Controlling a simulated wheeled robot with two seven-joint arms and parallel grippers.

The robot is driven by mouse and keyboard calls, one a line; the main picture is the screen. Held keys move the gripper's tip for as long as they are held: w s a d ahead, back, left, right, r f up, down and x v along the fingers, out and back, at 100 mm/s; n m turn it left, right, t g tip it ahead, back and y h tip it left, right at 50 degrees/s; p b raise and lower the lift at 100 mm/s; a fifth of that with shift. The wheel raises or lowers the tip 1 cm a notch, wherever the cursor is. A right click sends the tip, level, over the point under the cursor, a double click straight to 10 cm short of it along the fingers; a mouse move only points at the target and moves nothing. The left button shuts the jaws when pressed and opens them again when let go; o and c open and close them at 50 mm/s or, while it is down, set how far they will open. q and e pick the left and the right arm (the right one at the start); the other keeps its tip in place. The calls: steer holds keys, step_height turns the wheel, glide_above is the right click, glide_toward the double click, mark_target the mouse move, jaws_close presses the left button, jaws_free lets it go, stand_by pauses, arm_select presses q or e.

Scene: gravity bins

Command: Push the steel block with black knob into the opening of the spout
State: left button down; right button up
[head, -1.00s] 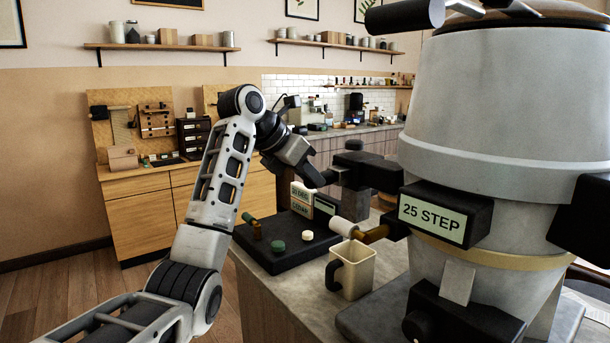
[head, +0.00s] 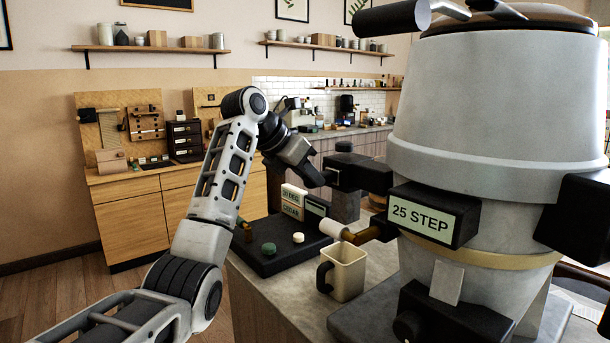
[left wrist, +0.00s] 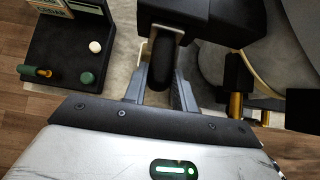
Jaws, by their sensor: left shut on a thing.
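My left gripper (head: 316,180) is at the left side of a black housing (head: 360,172) on the large grey hopper. In the left wrist view, my left gripper (left wrist: 160,92) is shut on a rounded black knob (left wrist: 162,62), one finger on each side. A light metal piece, seemingly the steel block (left wrist: 165,29), shows between the knob and the black housing; most of it is hidden. I cannot see the spout's opening or how deep the block sits. In the head view, the fingers and arm hide the knob. My right gripper is not in view.
A black tray (head: 258,259) with caps and label blocks (head: 292,203) stands to the left. A "25 STEP" sign (head: 420,215) sticks out on the right.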

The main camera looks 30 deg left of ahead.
arm_select(q)
steer(key=shift+w+d, duration=0.25)
steer(key=shift+w, duration=0.2)
steer(key=c, duration=1.1)
jaws_free()
steer(key=shift+o, duration=0.2)
steer(key=v, duration=1.6)
steer(key=shift+b, duration=0.45)
